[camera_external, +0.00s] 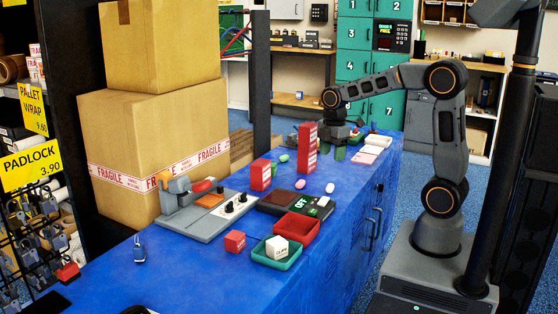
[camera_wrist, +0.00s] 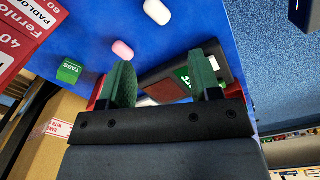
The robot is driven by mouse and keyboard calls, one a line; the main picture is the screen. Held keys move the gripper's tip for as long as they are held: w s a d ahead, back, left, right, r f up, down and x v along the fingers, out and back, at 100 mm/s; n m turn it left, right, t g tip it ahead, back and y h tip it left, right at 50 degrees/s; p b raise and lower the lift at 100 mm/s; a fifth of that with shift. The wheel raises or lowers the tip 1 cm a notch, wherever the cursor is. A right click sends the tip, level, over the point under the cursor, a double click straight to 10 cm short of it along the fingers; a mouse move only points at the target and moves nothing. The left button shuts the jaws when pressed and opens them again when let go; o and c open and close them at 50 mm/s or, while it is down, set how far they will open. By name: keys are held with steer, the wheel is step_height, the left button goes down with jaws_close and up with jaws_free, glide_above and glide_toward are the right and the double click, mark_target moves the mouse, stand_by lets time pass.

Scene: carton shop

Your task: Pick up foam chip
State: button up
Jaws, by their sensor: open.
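Small rounded pieces that look like foam chips lie on the blue bench. My gripper (camera_external: 339,153) is above the far part of the bench, right of the tall red boxes. Its green fingers (camera_wrist: 163,82) are apart, with no chip between them.
Tall red boxes (camera_external: 306,148) and a shorter red box (camera_external: 260,175) stand near the chips. A black device with a green display (camera_wrist: 183,76) shows behind the fingers. A small green box (camera_wrist: 70,70) is at left. Red and green trays (camera_external: 293,262) are nearer.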

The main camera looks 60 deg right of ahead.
mark_target(330, 185)
step_height(330, 185, down, 12)
steer(key=n+b, duration=0.3)
steer(key=n, duration=0.4)
steer(key=shift+w+d+b, duration=0.1)
steer(key=shift+b, duration=0.25)
steer(key=c, duration=1)
